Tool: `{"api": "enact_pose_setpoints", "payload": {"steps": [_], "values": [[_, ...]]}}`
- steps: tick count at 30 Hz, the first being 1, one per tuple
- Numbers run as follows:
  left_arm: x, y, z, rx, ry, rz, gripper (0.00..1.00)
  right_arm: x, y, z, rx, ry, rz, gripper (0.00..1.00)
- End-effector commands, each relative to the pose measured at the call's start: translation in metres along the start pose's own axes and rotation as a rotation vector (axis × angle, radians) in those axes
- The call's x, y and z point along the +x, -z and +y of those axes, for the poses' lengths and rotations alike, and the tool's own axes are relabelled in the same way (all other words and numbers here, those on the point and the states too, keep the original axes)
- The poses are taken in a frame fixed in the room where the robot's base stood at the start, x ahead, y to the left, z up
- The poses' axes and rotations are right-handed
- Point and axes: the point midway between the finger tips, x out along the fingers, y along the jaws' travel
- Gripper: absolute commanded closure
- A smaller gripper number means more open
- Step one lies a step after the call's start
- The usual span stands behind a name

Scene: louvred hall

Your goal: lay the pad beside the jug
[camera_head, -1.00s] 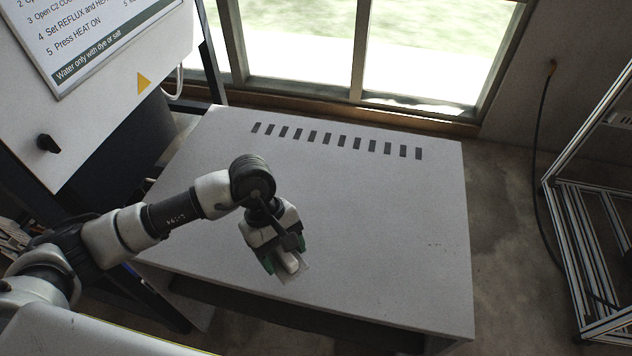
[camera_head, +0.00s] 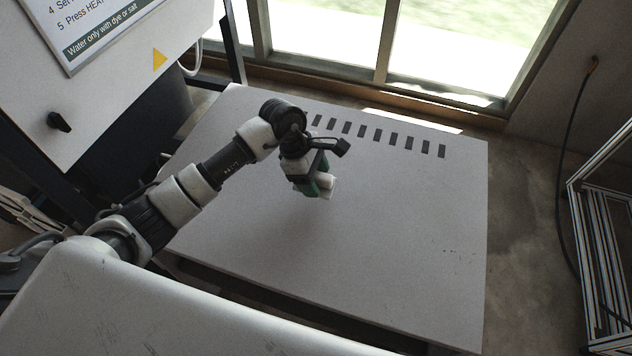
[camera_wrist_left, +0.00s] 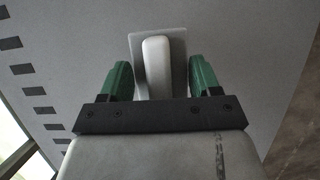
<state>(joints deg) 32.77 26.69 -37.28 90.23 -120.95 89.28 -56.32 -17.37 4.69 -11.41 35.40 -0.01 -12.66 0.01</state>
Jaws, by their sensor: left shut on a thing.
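The pad (camera_head: 328,186) is a small pale piece at the tip of my left gripper (camera_head: 320,188). In the left wrist view the pad (camera_wrist_left: 157,65) is a thin grey plate with a raised, rounded white bar along its middle. The bar lies between the green fingers of my left gripper (camera_wrist_left: 161,78), which is shut on it. The gripper is over the back-left part of the pale grey bench top (camera_head: 400,230). I cannot tell if the pad touches the top. No jug shows in either view. My right gripper is out of view.
A row of dark slots (camera_head: 378,136) runs along the bench's back edge, below the window (camera_head: 450,50). A white panel with a sign (camera_head: 130,25) stands at the left. A metal frame rack (camera_head: 600,230) stands at the right. The rest of the bench top is clear.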

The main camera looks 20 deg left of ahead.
Motion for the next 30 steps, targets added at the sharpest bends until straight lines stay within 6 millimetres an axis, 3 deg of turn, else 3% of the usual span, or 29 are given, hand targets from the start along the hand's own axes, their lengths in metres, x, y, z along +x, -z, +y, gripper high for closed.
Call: {"api": "enact_pose_setpoints", "payload": {"steps": [4, 15, 26, 27, 30], "values": [[0.006, 0.004, 0.011, 0.0, 0.001, -0.001, 0.59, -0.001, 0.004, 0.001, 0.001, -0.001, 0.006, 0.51], [0.042, 0.02, 0.012, 0.0, 0.001, -0.001, 0.59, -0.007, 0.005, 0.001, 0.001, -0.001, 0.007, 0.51], [0.047, 0.022, 0.012, 0.002, -0.001, 0.001, 0.59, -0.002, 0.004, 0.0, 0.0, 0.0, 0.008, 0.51], [0.047, 0.022, 0.012, 0.002, -0.001, 0.001, 0.36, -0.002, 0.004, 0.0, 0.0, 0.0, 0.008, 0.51], [0.046, 0.021, 0.012, 0.002, 0.0, 0.0, 0.2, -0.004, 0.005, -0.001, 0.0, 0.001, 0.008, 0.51]]}}
